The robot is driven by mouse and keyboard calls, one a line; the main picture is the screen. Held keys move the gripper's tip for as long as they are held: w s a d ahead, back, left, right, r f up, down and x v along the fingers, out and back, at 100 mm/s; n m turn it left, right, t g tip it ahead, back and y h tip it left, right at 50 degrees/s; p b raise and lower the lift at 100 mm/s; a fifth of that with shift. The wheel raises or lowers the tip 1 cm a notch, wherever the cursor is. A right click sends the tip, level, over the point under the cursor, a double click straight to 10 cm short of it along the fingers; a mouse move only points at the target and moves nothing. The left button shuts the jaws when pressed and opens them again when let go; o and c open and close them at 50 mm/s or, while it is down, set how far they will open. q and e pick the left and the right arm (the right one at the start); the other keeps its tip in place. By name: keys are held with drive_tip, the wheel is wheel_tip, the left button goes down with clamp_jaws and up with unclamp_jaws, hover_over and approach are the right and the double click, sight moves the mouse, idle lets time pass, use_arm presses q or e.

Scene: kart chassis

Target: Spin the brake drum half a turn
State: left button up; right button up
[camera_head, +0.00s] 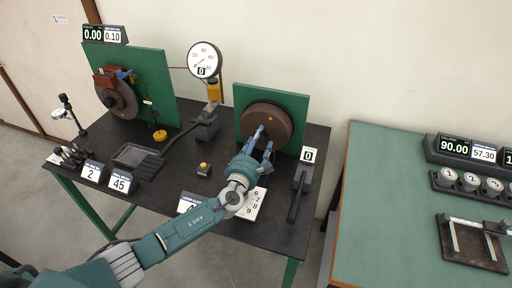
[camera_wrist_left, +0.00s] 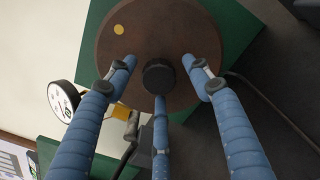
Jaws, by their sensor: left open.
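The brake drum (camera_head: 268,121) is a brown disc mounted on a green upright panel (camera_head: 298,103) at the back of the black table. In the left wrist view the drum (camera_wrist_left: 163,35) fills the upper middle, with a dark round hub (camera_wrist_left: 159,78) at its centre and a yellow dot (camera_wrist_left: 119,29) near its upper left rim. My left gripper (camera_head: 262,140) is open in front of the drum. In the left wrist view its blue fingers (camera_wrist_left: 160,80) spread around the hub, apart from it. Whether the fingertips touch the drum face, I cannot tell. My right gripper is out of view.
A round gauge (camera_head: 204,60) stands left of the drum. A second green panel (camera_head: 150,80) with a disc and caliper is at the back left. A lever (camera_head: 299,190) stands right of my gripper. A grey tray (camera_head: 136,157) sits left. A green table (camera_head: 400,220) is at right.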

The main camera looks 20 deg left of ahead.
use_arm(q)
drive_tip(key=s, duration=1.2)
drive_tip(key=shift+a, duration=0.2)
drive_tip(key=shift+w+f, duration=0.1)
